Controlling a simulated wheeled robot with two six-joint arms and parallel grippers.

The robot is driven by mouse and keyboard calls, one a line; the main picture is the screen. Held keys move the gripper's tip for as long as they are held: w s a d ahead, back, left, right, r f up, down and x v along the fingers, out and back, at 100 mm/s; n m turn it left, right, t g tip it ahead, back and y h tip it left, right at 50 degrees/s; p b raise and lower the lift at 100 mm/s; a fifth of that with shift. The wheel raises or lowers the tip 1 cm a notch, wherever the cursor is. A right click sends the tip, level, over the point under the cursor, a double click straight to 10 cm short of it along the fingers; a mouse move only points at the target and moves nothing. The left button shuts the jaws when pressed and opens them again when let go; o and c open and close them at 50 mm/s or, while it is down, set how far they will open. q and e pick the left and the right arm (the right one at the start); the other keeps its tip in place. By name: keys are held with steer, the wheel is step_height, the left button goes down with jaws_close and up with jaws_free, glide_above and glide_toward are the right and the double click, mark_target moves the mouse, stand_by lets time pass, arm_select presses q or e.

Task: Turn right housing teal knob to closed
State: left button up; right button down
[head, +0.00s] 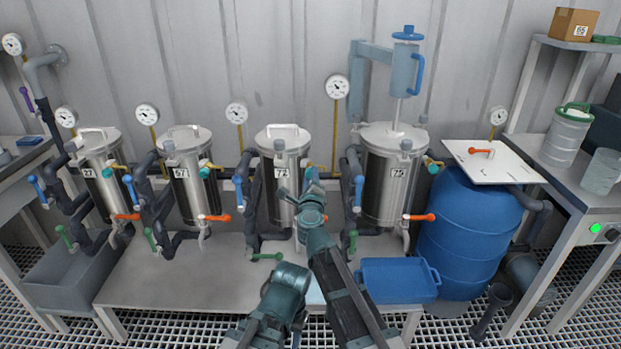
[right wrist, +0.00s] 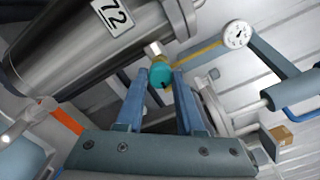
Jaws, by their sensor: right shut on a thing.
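Four steel housings stand in a row, each with a teal knob at its upper right side. My right gripper (head: 312,180) reaches up to the right side of the housing labelled 72 (head: 280,188). In the right wrist view, the right gripper (right wrist: 163,78) has its two blue fingers shut on the teal knob (right wrist: 160,72) next to housing 72 (right wrist: 80,48). That knob is mostly hidden by the gripper in the head view. The far-right housing, labelled 75 (head: 388,190), has its own teal knob (head: 431,165), untouched.
Blue-handled valves (head: 358,190) and orange handles (head: 420,217) stick out around the housings. A blue tray (head: 398,280) lies on the low bench (head: 180,275), and a blue barrel (head: 468,235) with a white board (head: 492,162) stands right. Pressure gauges line the wall.

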steer(key=shift+s, duration=0.1)
stand_by(0.3)
steer(key=c, duration=0.5)
jaws_free()
